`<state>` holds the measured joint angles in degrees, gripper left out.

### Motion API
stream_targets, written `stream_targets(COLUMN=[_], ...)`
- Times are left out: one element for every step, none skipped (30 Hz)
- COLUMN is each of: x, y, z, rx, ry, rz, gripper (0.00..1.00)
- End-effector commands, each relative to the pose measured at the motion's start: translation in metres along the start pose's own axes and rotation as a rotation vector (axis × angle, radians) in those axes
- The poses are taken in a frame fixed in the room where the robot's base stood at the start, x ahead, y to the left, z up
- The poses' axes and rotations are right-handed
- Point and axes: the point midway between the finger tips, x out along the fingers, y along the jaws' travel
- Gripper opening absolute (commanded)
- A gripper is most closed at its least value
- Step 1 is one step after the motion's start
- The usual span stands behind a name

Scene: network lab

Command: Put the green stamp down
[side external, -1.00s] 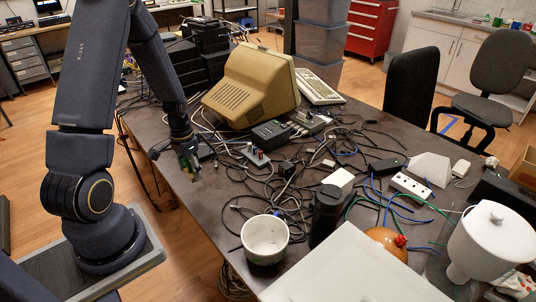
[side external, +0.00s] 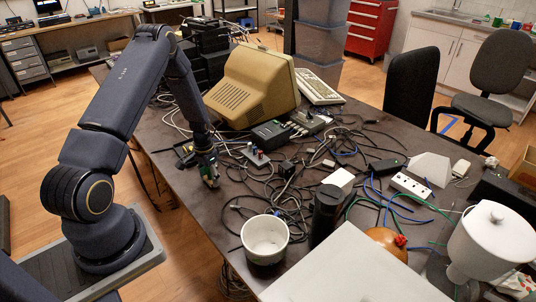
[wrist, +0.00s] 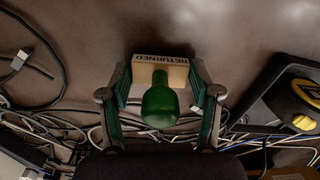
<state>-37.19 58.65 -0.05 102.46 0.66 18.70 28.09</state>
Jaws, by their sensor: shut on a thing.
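The green stamp (wrist: 160,106) shows in the wrist view between my fingers. It has a rounded green handle and a pale wooden block that reads "RETURNED". My gripper (wrist: 162,90) is shut on it, with one finger on each side of the block. In the side view my gripper (side external: 208,170) points down near the left edge of the dark table (side external: 165,140). The stamp is small and partly hidden there, low at the fingertips. I cannot tell whether its base touches the table.
Loose cables (side external: 300,190) cover much of the table. A small device with coloured knobs (side external: 257,155) and the beige monitor (side external: 252,88) stand close to my gripper. A white bowl (side external: 265,239) stands nearer the front. Some bare tabletop lies around my gripper.

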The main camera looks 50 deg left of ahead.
Motion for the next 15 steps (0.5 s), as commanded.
stream_targets(x=[-0.0002,0.0000,0.0007,0.0016,0.0027,0.0031,0.0029,0.0028,0.0027,0.0027,0.0026,0.0026,0.0026,0.0026,0.0025], y=[0.0000,0.0000,0.0001,0.0001,0.0002,0.0002,0.0002,0.0002,0.0002,0.0002,0.0001,0.0001,0.0001,0.0001,0.0001], z=[0.0000,0.0001,0.0002,0.0002,0.0004,0.0004,0.0003,0.0003,0.0003,0.0003,0.0003,0.0003,0.0003,0.0003,0.0003], rx=[0.000,0.000,0.000,0.000,0.000,0.000,0.000,0.000,0.000,0.000,0.000,0.000,0.000,0.000,0.000], ry=[0.000,0.000,0.000,-0.001,-0.001,-0.001,-0.001,0.000,0.000,0.000,0.000,0.000,0.000,0.000,0.000], rz=[0.000,0.000,0.000,0.000,0.000,0.000,0.000,0.000,0.000,0.000,0.000,0.000,0.000,0.000,0.000], gripper=[0.28,0.28,0.28,0.28,0.28,0.65,0.68,0.71,0.75,0.78,0.81,0.86,0.88,0.88,0.88])
